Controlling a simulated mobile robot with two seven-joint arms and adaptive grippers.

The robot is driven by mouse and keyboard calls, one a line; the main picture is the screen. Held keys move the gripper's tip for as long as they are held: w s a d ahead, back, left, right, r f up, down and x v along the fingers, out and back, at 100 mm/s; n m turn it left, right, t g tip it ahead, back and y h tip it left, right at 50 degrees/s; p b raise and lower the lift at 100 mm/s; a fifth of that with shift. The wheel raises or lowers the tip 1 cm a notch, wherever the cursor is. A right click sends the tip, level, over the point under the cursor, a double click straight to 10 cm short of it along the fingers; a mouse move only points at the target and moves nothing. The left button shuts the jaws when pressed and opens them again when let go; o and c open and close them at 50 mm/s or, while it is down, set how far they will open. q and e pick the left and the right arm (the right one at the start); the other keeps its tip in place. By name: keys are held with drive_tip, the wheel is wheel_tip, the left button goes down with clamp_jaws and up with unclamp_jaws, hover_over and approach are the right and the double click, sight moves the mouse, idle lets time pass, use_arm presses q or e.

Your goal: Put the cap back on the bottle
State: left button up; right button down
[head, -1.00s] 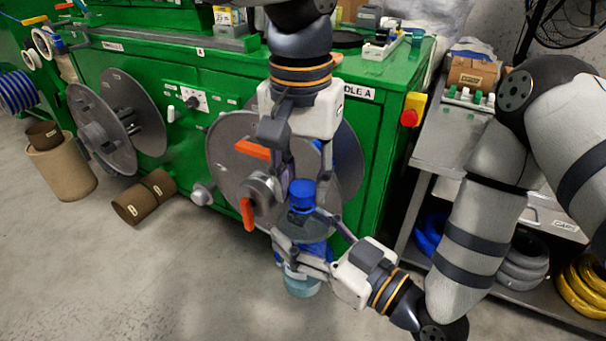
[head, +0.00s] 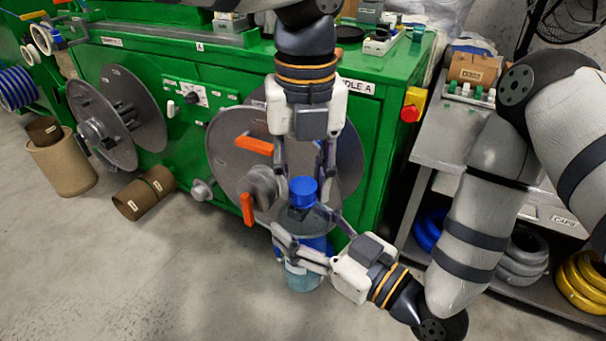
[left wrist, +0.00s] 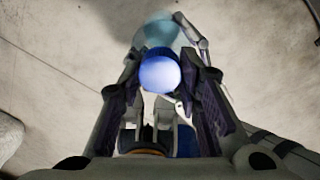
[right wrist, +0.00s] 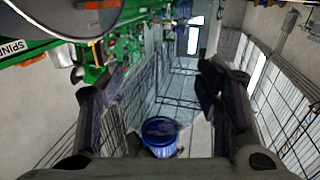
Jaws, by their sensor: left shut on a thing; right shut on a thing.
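The bottle (head: 303,277) is clear and bluish with a blue band, and stands roughly upright. My right gripper (head: 304,245) is shut around its body from the right. The blue cap (head: 303,191) is at the top of the bottle, in line with it. I cannot tell whether it is seated on the neck. My left gripper (head: 303,182) points down and is shut on the cap, one finger on each side. In the left wrist view the cap (left wrist: 160,74) sits between the fingertips, with the translucent bottle (left wrist: 160,32) beyond. The bottle's lower part is partly behind my right fingers.
A green machine (head: 385,160) with large grey reels (head: 225,150) and orange handles (head: 247,210) stands close behind the bottle. A grey shelf cart (head: 440,145) with coiled hoses is at the right. The floor in front is clear.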

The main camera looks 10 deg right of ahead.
use_arm(q)
drive_tip(key=m, duration=0.6)
drive_tip(key=shift+m, duration=0.4)
drive_tip(key=m, duration=0.4)
drive_tip(key=o, duration=0.7)
drive_tip(key=shift+o, duration=0.2)
drive_tip(key=shift+r, duration=0.1)
wheel_tip(320, 180, up, 4)
drive_tip(key=shift+r, duration=0.15)
